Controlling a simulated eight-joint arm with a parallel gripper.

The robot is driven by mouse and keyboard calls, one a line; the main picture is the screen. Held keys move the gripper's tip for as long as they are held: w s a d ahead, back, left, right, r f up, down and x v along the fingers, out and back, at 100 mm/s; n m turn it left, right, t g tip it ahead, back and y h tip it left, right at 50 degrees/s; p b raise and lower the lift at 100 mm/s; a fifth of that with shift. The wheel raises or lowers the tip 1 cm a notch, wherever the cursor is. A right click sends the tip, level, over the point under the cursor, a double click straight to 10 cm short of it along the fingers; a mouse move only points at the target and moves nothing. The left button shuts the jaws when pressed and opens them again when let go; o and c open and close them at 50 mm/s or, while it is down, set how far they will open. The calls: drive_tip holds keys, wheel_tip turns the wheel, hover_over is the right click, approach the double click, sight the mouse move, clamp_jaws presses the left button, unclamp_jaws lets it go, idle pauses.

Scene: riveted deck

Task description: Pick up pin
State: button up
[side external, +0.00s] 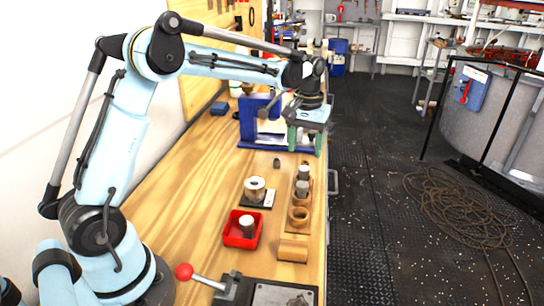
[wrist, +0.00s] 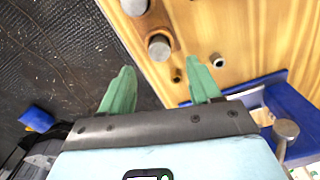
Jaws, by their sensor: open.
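Several grey metal cylinders could be the pin; I cannot tell which. Two stand upright in a wooden holder (side external: 292,249) at the bench's right edge: a far cylinder (side external: 303,173) and a nearer cylinder (side external: 302,188). In the wrist view, the far cylinder (wrist: 160,47) and the nearer cylinder (wrist: 135,6) show from above. Another cylinder (side external: 247,224) stands in a red tray (side external: 233,236). My gripper (side external: 305,146) is open, its green fingers pointing down beyond the far cylinder, close to the blue press. In the wrist view my gripper (wrist: 160,68) shows nothing held between its fingers.
A small dark piece (side external: 276,163) and a metal spool on a black plate (side external: 256,188) sit left of the holder. A red-knobbed lever (side external: 185,272) is at the front. Bare wood lies between.

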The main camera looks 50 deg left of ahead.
sight(304, 168)
drive_tip(key=shift+w+f, duration=0.1)
drive_tip(key=shift+f, duration=2.95)
clamp_jaws()
